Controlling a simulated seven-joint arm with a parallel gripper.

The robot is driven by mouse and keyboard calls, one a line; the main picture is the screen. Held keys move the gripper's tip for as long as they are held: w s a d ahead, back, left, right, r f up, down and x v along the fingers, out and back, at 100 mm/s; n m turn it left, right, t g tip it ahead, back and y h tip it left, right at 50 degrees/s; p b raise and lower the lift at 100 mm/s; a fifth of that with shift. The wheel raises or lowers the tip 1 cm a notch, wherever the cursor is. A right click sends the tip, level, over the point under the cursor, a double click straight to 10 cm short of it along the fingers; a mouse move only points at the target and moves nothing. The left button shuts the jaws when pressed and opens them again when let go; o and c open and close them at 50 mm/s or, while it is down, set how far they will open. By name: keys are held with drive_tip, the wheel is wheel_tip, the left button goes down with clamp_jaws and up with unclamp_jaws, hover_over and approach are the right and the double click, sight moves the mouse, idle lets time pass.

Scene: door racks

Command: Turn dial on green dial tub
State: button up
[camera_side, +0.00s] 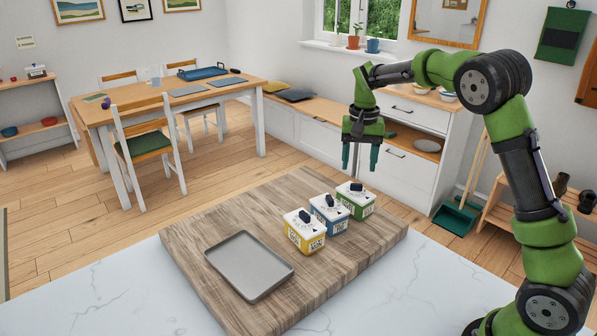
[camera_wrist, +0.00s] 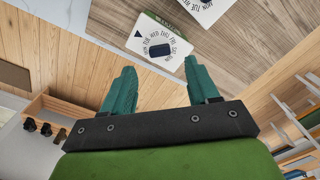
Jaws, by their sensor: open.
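The green dial tub (camera_side: 357,204) stands at the back right of a row of three tubs. It has a white lid with a black dial knob (camera_side: 356,187). In the wrist view, the lid (camera_wrist: 151,31) shows day names in an arc around a dark knob (camera_wrist: 160,50) and a small triangle mark. My gripper (camera_side: 360,164) is open and empty, above the green tub in the side view and not touching it. In the wrist view, its teal fingers (camera_wrist: 160,78) point towards the knob, with the tub beyond the fingertips.
The blue tub (camera_side: 329,228) and yellow tub (camera_side: 304,247) stand close beside it in the row. A grey tray (camera_side: 248,266) lies at the left on the wooden board (camera_side: 190,237). Drawers and a bench stand behind.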

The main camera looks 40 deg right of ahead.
sight(357, 184)
wheel_tip(357, 184, up, 11)
drive_tip(key=shift+r, duration=0.1)
idle(0.3)
